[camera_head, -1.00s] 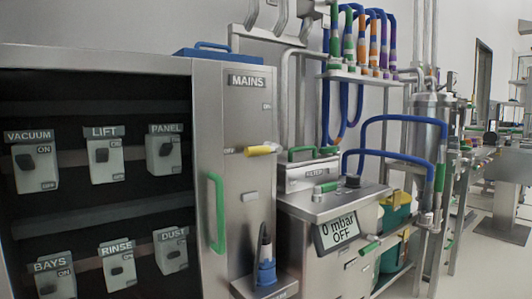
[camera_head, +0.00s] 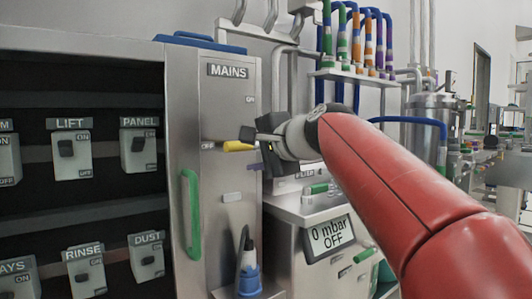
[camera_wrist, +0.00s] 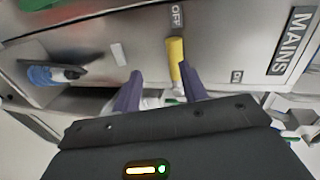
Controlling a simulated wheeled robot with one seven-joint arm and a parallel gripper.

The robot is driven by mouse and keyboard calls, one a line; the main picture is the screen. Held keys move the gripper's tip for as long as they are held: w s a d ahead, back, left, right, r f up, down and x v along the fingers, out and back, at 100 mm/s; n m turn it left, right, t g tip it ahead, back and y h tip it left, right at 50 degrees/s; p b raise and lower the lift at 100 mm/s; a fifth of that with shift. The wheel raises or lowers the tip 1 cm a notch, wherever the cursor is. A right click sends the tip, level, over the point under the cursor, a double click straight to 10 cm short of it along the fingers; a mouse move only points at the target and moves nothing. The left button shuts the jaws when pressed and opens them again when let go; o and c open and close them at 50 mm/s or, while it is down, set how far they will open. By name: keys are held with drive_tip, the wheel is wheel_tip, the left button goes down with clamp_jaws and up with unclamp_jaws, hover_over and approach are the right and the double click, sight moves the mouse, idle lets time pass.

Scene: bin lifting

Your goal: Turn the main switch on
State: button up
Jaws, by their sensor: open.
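The main switch is a yellow handle (camera_head: 238,146) on the steel cabinet panel under the MAINS label (camera_head: 228,71). It lies level, with its free end to the right and the OFF mark at its left; the ON mark is above. In the wrist view the yellow handle (camera_wrist: 175,62) points toward my gripper (camera_wrist: 158,85). My gripper (camera_head: 250,137) is open in front of the panel. In the wrist view the right finger is close beside the handle's end and the left finger is well apart from it; contact cannot be told.
A green door handle (camera_head: 191,215) stands below left of the switch. A blue-based bottle (camera_head: 248,275) sits on a small shelf below. A filter unit with a display (camera_head: 329,237) is to the right. Smaller switches, such as LIFT (camera_head: 71,155), fill the open cabinet at left.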

sight(242, 145)
drive_tip(key=shift+m+y, duration=0.3)
drive_tip(key=shift+m, duration=0.1)
drive_tip(key=w+a, duration=0.1)
drive_tip(key=w, duration=0.1)
drive_tip(key=w+p, duration=0.1)
drive_tip(key=w, duration=0.1)
drive_tip(key=w+a+p, duration=0.1)
drive_tip(key=w, duration=0.1)
drive_tip(key=shift+w+a+r, duration=0.1)
drive_tip(key=shift+a+r, duration=0.25)
drive_tip(key=shift+r, duration=0.05)
drive_tip(key=shift+w+a+f+t, duration=0.3)
drive_tip(key=shift+w+a, duration=0.1)
drive_tip(key=shift+w, duration=0.15)
clamp_jaws()
